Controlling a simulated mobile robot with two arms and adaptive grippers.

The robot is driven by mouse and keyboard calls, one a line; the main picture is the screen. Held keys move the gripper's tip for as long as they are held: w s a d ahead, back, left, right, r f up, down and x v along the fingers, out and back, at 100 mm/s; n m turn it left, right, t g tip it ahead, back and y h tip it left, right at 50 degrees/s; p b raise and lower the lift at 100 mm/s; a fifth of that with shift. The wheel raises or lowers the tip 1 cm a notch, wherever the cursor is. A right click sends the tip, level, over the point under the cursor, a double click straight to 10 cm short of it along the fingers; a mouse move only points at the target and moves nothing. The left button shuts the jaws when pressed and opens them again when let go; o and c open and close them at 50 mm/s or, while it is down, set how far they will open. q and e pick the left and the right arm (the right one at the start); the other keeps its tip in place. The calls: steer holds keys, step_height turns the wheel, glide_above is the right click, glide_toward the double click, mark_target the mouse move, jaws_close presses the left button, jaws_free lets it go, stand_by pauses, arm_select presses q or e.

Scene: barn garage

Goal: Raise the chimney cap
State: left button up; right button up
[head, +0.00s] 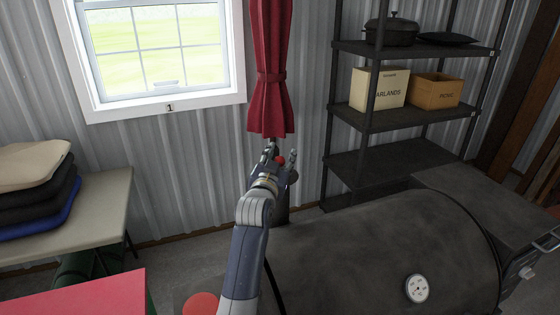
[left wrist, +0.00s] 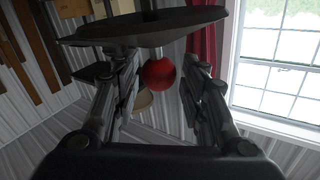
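My left gripper (head: 280,163) is at the chimney of the dark smoker (head: 350,250), in front of the red curtain. A red ball (head: 281,159) shows between its fingers. In the left wrist view, a wide dark disc, which looks like the chimney cap (left wrist: 150,28), is seen edge-on with the red ball (left wrist: 159,73) on a short pale stem. The fingers (left wrist: 158,85) are apart, one on each side of the ball, with gaps showing. The chimney pipe (head: 282,205) is partly hidden behind my arm. My right gripper is not in view.
A black shelf rack (head: 380,122) with boxes and a pot stands behind the smoker. A red curtain (head: 270,75) hangs close behind my gripper. A table (head: 100,215) with folded cushions is at left. A red surface (head: 85,295) is at lower left.

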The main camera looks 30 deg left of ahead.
arm_select(q)
steer(key=shift+f, duration=0.25)
steer(key=shift+s+d, duration=0.1)
steer(key=shift+s, duration=0.15)
steer(key=v, duration=1.1)
steer(key=shift+s+r, duration=0.15)
steer(key=shift+s, duration=0.15)
